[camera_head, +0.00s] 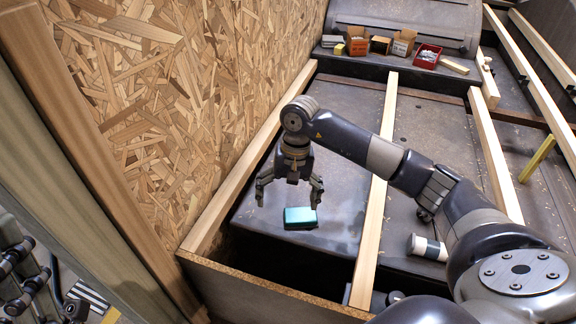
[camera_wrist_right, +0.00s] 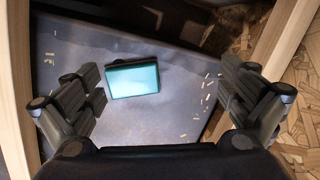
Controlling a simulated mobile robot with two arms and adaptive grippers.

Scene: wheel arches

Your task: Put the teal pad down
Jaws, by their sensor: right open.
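The teal pad (camera_head: 300,217) is a small rectangular block lying on the dark sheet-metal floor (camera_head: 335,160) between two wooden battens. In the right wrist view the teal pad (camera_wrist_right: 133,79) lies flat, apart from both fingers. My right gripper (camera_head: 289,196) is open and empty above the pad, with its fingers spread wide. Its fingers also show at both sides of the right wrist view (camera_wrist_right: 168,98).
An OSB wall (camera_head: 190,90) rises close on the left. A wooden batten (camera_head: 377,190) runs along the right of the pad. A white-and-black cylinder (camera_head: 427,247) lies farther right. Small boxes (camera_head: 404,42) and a red bin (camera_head: 427,56) stand at the back.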

